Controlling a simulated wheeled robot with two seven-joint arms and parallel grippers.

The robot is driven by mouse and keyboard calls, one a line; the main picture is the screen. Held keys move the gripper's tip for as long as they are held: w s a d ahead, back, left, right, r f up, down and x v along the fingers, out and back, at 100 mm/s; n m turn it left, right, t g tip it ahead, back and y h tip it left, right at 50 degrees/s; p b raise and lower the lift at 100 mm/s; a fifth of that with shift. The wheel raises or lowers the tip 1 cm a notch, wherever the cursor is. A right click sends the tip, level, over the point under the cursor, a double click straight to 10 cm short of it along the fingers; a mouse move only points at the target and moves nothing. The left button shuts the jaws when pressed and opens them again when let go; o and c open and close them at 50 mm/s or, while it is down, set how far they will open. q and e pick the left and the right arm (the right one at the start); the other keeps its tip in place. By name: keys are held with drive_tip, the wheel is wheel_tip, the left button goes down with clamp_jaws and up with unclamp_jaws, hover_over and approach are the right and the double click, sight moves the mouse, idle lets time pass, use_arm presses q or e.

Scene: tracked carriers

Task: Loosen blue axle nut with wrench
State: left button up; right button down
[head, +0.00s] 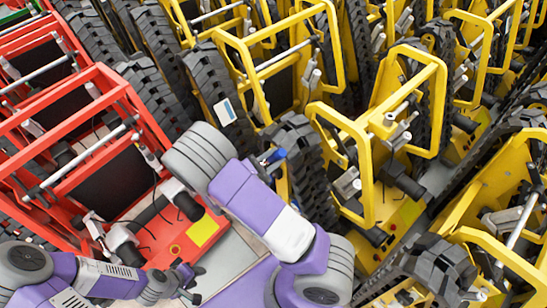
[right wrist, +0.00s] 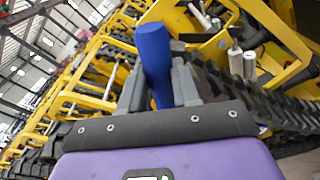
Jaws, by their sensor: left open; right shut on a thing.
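My right gripper (right wrist: 157,90) is shut on a blue cylinder (right wrist: 153,55), which stands up between its fingers in the right wrist view. I cannot tell whether this is a handle of the wrench or another part. In the head view a small piece of the blue cylinder (head: 274,156) shows beyond my right wrist, by the tracks of a yellow carrier; the arm hides most of the right gripper. My left gripper (head: 190,281) is open and empty at the bottom, in front of the red carrier. I cannot make out a blue axle nut or a wrench head.
A red tracked carrier (head: 98,75) stands at the left. Several yellow carriers (head: 362,150) with tube frames and black rubber tracks (head: 212,90) crowd the middle and right. Gaps between them are narrow. A little grey floor (head: 225,262) is bare near the bottom middle.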

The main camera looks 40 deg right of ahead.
drive_tip(key=shift+w+r+n+p, duration=0.35)
drive_tip(key=shift+w+n+p, duration=0.25)
drive_tip(key=shift+w+p, duration=0.15)
drive_tip(key=shift+r, duration=0.1)
drive_tip(key=shift+w+r+n+p, duration=0.2)
drive_tip(key=shift+w+n+p, duration=0.3)
drive_tip(key=shift+w+p, duration=0.25)
drive_tip(key=shift+a, duration=0.1)
drive_tip(key=shift+w+r+n+g+p, duration=0.15)
drive_tip(key=shift+w+n+g+p, duration=0.15)
drive_tip(key=shift+w+n+p, duration=0.35)
drive_tip(key=shift+w, duration=0.2)
drive_tip(key=shift+w+a+r+n, duration=0.15)
drive_tip(key=shift+w+n, duration=0.2)
drive_tip(key=shift+w, duration=0.35)
